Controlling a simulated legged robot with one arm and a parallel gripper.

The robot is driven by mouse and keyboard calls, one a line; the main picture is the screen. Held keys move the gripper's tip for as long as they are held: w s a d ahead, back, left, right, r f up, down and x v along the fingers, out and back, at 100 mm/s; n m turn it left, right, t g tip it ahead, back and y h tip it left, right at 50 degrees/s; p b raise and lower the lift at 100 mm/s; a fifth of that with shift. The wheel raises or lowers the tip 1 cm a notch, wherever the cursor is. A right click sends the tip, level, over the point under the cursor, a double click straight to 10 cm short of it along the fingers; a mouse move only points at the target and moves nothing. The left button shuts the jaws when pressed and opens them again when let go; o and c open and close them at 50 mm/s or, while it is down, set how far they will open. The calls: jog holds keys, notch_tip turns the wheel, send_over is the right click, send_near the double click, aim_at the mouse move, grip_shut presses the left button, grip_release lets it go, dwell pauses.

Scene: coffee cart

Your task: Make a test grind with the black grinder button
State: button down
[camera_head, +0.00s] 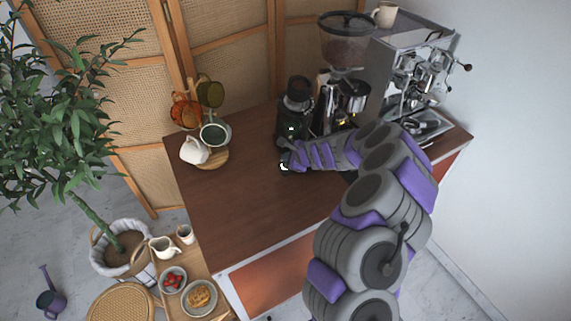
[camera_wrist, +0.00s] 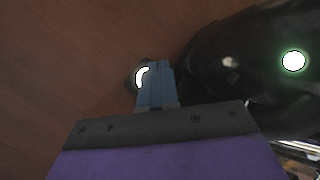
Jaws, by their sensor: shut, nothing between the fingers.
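The black grinder (camera_head: 297,100) stands near the back of the wooden counter, left of the espresso gear. A small round light glows greenish white on its front (camera_head: 291,129). In the wrist view its dark body (camera_wrist: 235,65) fills the upper right, with the bright round light (camera_wrist: 293,61) at the right. My gripper (camera_head: 287,158) is in front of the grinder's base. In the wrist view my gripper (camera_wrist: 157,68) is shut and empty. A white glowing crescent (camera_wrist: 142,75) shows just left of the fingertips, partly hidden behind them. I cannot tell whether the fingers touch it.
A taller grinder with a clear hopper (camera_head: 345,42) and a chrome espresso machine (camera_head: 425,80) stand to the right. A mug stand (camera_head: 211,157) with several mugs is at the left. The counter's left front (camera_head: 235,220) is clear.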

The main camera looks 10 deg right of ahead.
jog(key=shift+f, duration=0.15)
jog(key=shift+f+b, duration=0.3)
jog(key=shift+b, duration=0.1)
jog(key=shift+f+b, duration=0.35)
jog(key=shift+f, duration=0.1)
dwell(0.8)
jog(key=shift+r, duration=0.15)
dwell(0.3)
jog(key=shift+r+p, duration=0.8)
jog(key=shift+r+p, duration=2.05)
jog(key=shift+r, duration=0.4)
